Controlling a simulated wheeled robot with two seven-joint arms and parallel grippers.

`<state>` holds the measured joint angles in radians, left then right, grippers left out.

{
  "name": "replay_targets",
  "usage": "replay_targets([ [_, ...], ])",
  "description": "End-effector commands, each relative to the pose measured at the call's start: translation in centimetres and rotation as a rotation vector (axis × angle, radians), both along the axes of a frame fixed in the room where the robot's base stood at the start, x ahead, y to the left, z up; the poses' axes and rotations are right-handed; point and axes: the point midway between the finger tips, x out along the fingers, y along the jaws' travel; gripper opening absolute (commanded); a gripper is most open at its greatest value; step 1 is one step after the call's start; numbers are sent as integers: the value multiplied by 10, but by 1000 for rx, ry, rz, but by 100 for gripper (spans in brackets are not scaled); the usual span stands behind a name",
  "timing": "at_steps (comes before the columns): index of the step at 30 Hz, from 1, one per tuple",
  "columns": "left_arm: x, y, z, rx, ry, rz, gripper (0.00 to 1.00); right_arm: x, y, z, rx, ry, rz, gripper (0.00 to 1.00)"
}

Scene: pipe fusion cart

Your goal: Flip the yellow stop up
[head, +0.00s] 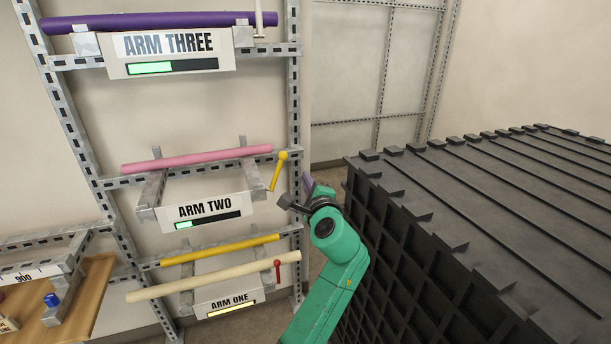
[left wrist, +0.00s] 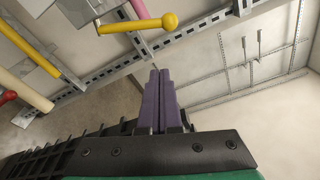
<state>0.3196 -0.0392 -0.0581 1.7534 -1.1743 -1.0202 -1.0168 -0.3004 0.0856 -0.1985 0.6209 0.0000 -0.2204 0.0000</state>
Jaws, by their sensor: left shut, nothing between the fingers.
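The yellow stop (head: 277,172) is a short yellow rod at the right end of the ARM TWO rack, with a round yellow knob at its upper end. The rod slopes down and to the left in the head view. In the left wrist view the yellow stop (left wrist: 140,24) lies across the top, beyond the fingers. My left gripper (head: 308,182) is just right of the stop, apart from it. Its purple fingers (left wrist: 160,76) are shut together with nothing between them. My right gripper is in neither view.
A pink pipe (head: 197,159) lies on the ARM TWO arms (head: 152,190). A yellow pipe (head: 220,250) and a cream pipe (head: 212,277) with a red stop (head: 277,270) are below. A large black ribbed crate (head: 480,190) stands close on the right of my arm.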

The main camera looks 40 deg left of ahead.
Motion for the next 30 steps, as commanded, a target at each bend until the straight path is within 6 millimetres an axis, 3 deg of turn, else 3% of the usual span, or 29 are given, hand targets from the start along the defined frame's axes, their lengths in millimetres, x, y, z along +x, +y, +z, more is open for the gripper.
replay_targets([
  [5,27,29,2,3,1,0,0,-4,13,14,17,6,-1,74],
  [10,52,57,0,0,1,-1,0,-3,10,24,13,5,0,74],
  [12,40,62,7,-3,1,-2,0,-3,7,39,10,5,1,74],
  [17,22,69,12,-2,0,-4,0,0,5,51,6,-1,1,74],
  [30,14,73,9,-28,-39,-3,0,0,4,43,4,0,-2,74],
])
